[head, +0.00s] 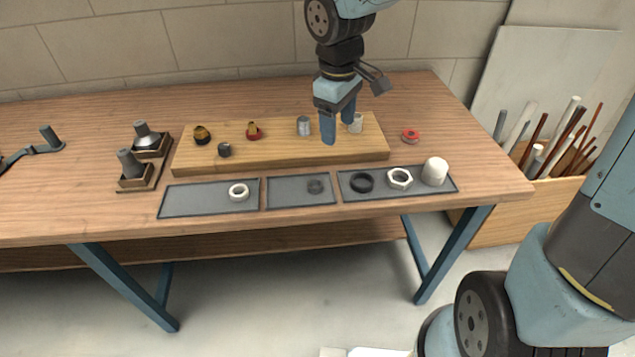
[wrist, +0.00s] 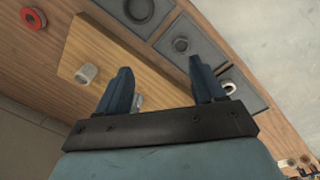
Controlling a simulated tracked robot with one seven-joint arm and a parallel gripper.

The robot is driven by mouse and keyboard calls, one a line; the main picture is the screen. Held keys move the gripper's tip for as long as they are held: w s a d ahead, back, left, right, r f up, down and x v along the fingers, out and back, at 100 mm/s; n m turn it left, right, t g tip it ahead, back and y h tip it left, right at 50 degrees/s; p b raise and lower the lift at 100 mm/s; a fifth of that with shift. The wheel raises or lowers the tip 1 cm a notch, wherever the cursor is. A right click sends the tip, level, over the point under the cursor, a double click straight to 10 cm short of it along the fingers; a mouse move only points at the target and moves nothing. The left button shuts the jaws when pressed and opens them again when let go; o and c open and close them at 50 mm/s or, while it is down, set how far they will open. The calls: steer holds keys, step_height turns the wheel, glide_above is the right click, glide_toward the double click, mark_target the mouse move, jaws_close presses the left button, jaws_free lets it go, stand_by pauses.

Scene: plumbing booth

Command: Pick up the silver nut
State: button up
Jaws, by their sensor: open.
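The silver nut (head: 400,178) is a pale, hexagonal ring lying flat on the right grey tray (head: 445,186), between a black ring (head: 362,183) and a white cap (head: 434,171). I cannot make the nut out in the wrist view. My gripper (head: 338,124) points down over the right part of the wooden board, behind and left of the nut and apart from it. In the wrist view my gripper (wrist: 160,68) has its two fingers wide apart with nothing held between them.
On the board (head: 280,160) stand a grey cylinder (head: 303,125), a whitish cylinder (head: 356,123) close to my gripper, and several small fittings. A red ring (head: 410,135) lies right of the board. Two more trays hold a dark ring (head: 315,187) and a white ring (head: 238,192).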

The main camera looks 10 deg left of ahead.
steer(key=n+g, duration=0.1)
steer(key=n, duration=0.1)
glide_above(315, 179)
steer(key=s, duration=0.2)
step_height(315, 179, down, 3)
steer(key=f, duration=0.7)
steer(key=shift+w+f, duration=0.2)
steer(key=shift+f, duration=0.1)
steer(key=shift+w+d+f, duration=0.1)
steer(key=shift+f, duration=2.75)
steer(key=c, duration=1.1)
steer(key=shift+r, duration=0.1)
steer(key=shift+c, duration=0.2)
